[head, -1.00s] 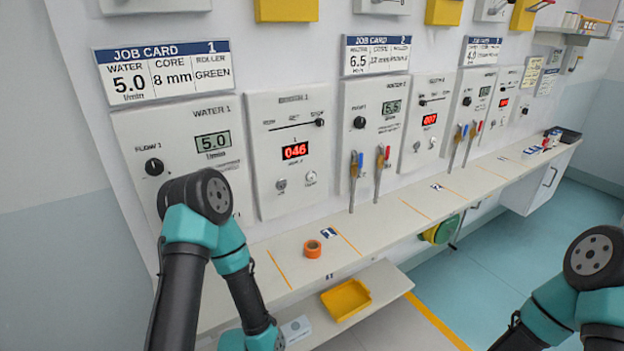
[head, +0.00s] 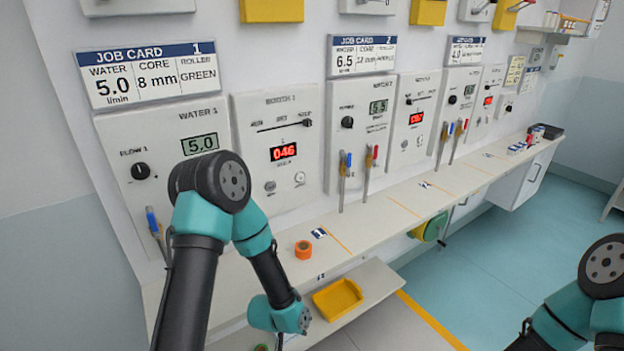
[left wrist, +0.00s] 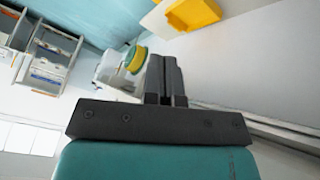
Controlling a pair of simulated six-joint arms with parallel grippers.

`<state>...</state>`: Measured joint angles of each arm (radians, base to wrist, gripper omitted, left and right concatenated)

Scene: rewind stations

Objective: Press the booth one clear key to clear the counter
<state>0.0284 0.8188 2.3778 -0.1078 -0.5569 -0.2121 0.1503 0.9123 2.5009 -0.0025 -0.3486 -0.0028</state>
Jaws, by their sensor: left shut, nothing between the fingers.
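The booth one panel (head: 278,140) is on the wall in the head view, with a red display (head: 283,152) reading 046. Two small round controls sit below it, a left one (head: 270,187) and a paler right one (head: 299,178); their labels are too small to read. My left arm is in front of the lower left of the wall, its wrist low near the shelf below the counter. My left gripper (left wrist: 167,75) shows in the left wrist view, shut and empty, apart from the panel. My right gripper is out of view.
The narrow counter (head: 400,200) runs below the panels, with an orange ring (head: 303,250) on it. A yellow tray (head: 338,298) lies on the lower shelf. Blue-handled and red-handled tools (head: 371,155) stand against the wall to the right.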

